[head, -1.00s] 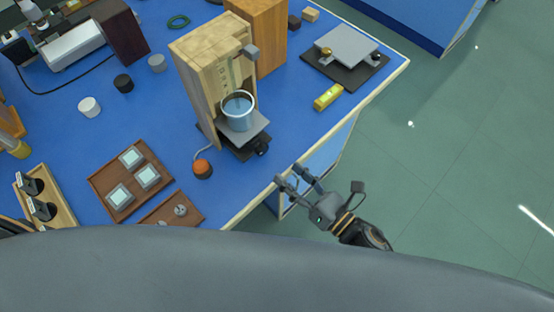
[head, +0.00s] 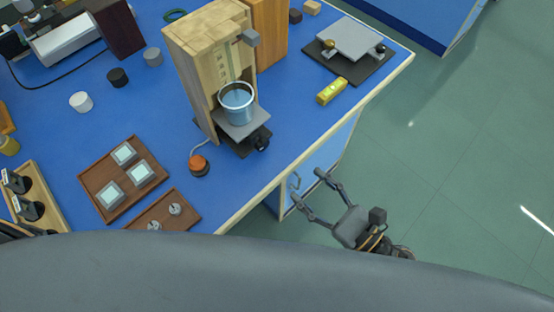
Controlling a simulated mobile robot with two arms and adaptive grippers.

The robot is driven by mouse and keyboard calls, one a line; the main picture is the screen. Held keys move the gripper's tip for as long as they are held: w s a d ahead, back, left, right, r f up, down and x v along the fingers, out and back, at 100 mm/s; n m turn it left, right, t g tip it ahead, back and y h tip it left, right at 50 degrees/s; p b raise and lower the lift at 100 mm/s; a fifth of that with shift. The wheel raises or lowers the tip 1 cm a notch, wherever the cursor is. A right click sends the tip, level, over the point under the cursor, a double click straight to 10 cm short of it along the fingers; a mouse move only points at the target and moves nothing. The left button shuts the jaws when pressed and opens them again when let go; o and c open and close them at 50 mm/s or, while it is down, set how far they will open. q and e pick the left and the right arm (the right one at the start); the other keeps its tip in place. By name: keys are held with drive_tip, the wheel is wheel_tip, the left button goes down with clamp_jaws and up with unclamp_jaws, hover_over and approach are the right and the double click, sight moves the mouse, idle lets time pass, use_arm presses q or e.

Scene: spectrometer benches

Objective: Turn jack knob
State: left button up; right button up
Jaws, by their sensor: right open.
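A small jack with a grey top plate (head: 243,127) stands inside a wooden stand (head: 205,60) near the bench's front edge. Its dark knob (head: 262,143) faces the front right. A beaker of bluish liquid (head: 237,104) sits on the plate. My right gripper (head: 307,180) is open and empty, just off the bench edge, to the lower right of the knob and apart from it. My left gripper is not in view.
An orange bulb (head: 198,164) on a cord lies left of the jack. A yellow block-like level (head: 332,90) and a platform with knobs (head: 350,40) lie to the right. Wooden trays (head: 91,182) sit at left. Open floor (head: 470,170) lies right of the bench.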

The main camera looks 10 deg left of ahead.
drive_tip(key=n, duration=0.1)
drive_tip(key=p, duration=0.4)
approach(265, 146)
drive_tip(key=shift+n, duration=0.4)
drive_tip(key=x, duration=0.6)
drive_tip(key=shift+w+a+r, duration=0.15)
drive_tip(key=shift+w+a, duration=0.05)
drive_tip(key=shift+a, duration=0.05)
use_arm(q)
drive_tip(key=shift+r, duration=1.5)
use_arm(e)
drive_tip(key=shift+x, duration=0.8)
drive_tip(key=shift+c, duration=0.2)
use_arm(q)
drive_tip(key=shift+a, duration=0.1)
use_arm(e)
drive_tip(key=c, duration=1.1)
